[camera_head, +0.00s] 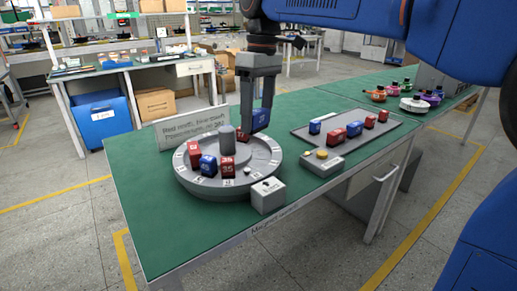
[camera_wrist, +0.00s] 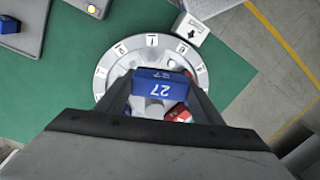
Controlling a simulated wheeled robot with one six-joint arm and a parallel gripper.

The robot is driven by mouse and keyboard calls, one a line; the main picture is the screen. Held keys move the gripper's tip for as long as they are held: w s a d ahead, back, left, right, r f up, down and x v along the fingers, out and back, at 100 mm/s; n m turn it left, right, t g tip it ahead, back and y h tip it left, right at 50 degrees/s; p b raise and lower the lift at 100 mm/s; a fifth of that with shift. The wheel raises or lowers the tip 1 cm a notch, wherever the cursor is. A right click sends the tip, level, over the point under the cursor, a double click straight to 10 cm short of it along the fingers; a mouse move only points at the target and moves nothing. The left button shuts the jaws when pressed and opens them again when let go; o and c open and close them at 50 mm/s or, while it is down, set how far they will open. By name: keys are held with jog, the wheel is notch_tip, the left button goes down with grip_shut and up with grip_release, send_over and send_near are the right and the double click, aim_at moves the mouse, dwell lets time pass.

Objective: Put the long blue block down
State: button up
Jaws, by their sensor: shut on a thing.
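My gripper (camera_head: 256,118) is shut on a blue block (camera_head: 261,119), held above the back right part of the round grey turntable (camera_head: 262,172). In the wrist view the blue block (camera_wrist: 163,76) reads 27 and lies between the two fingers, over the turntable (camera_wrist: 190,50). One red block (camera_wrist: 180,113) shows close beside the held block in the wrist view. The gap under the held block cannot be judged.
A grey box with an arrow (camera_head: 268,196) stands at the turntable's front. A grey button box (camera_head: 322,162) is to the right. Beyond it, a grey tray (camera_head: 385,139) holds several red and blue blocks. A sign (camera_head: 193,126) stands behind. The green table (camera_head: 150,220) is bare at front left.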

aim_at(260, 108)
jog(key=w+n, duration=0.1)
jog(key=n, duration=0.1)
jog(key=w+d+n, duration=0.1)
jog(key=n, duration=0.1)
jog(key=shift+w+f+t+h, duration=0.2)
jog(key=shift+t+h, duration=0.1)
jog(key=shift+t, duration=0.1)
jog(key=shift+f+n, duration=0.25)
jog(key=shift+n, duration=0.05)
jog(key=shift+w+f, duration=0.1)
jog(key=shift+f, duration=4.55)
jog(key=shift+f, duration=0.1)
jog(key=o, duration=1.3)
notch_tip(260, 108, up, 12)
jog(key=shift+r, duration=0.1)
